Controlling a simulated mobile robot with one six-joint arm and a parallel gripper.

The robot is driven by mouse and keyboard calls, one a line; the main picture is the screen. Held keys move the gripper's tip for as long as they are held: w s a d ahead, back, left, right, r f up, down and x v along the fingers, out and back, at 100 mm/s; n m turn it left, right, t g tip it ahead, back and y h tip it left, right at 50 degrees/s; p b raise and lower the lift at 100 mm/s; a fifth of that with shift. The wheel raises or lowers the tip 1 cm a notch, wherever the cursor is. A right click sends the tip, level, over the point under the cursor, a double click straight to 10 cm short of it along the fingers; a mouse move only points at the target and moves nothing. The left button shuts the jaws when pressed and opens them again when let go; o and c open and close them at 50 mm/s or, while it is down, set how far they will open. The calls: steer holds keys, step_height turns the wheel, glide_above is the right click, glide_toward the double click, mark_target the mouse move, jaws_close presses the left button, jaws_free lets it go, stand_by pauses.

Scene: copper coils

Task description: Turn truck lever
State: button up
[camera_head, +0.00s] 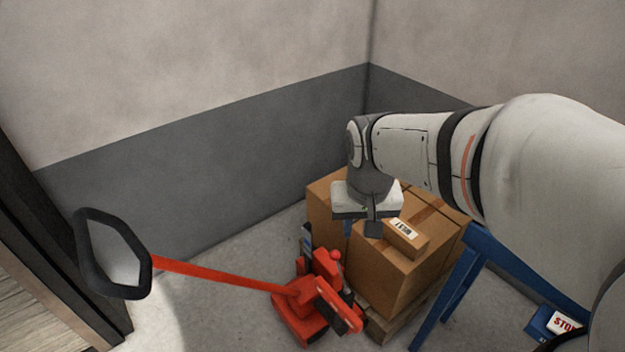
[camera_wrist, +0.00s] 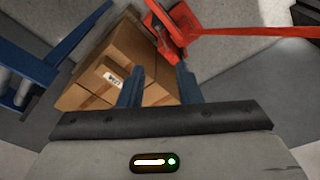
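A red pallet truck (camera_head: 318,292) stands on the floor in the head view. Its long red bar (camera_head: 215,275) reaches left to a black loop handle (camera_head: 84,250). A small red lever with a round knob (camera_head: 335,256) shows on the truck body, though I cannot tell which part is the lever meant. In the wrist view the truck (camera_wrist: 172,28) is at the top, with its bar (camera_wrist: 250,31) running right. My gripper (camera_wrist: 158,85) has its two blue fingers apart with nothing held between them. In the head view my gripper (camera_head: 366,232) hangs above the boxes, right of the truck and apart from it.
Cardboard boxes (camera_head: 410,275) sit on a wooden pallet (camera_head: 385,328) beside the truck, with a small labelled box (camera_head: 405,239) on top. A blue frame (camera_head: 447,290) stands at the right. Walls close off the back. Floor is free around the bar.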

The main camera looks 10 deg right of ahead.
steer(key=o, duration=0.4)
steer(key=shift+m+g+h, duration=0.4)
steer(key=shift+m+g, duration=0.2)
steer(key=shift+m, duration=0.3)
steer(key=w+f+b, duration=0.2)
steer(key=w+f, duration=0.1)
steer(key=f, duration=0.1)
steer(key=w+f+b, duration=0.2)
steer(key=f, duration=0.2)
steer(key=w+f+b, duration=0.2)
steer(key=w+f, duration=0.1)
steer(key=f, duration=0.1)
steer(key=shift+w, duration=0.35)
steer(key=m+g+b, duration=0.1)
steer(key=m+b, duration=0.1)
steer(key=b, duration=0.6)
glide_toward(335, 254)
steer(key=shift+h, duration=0.4)
steer(key=f, duration=0.5)
steer(key=shift+w+f, duration=0.25)
steer(key=shift+w, duration=0.15)
steer(key=f, duration=0.2)
steer(key=d+f+b, duration=0.1)
steer(key=f, duration=0.4)
steer(key=shift+s+d+f, duration=0.2)
steer(key=shift+s+f, duration=0.05)
steer(key=shift+s, duration=0.1)
jaws_close()
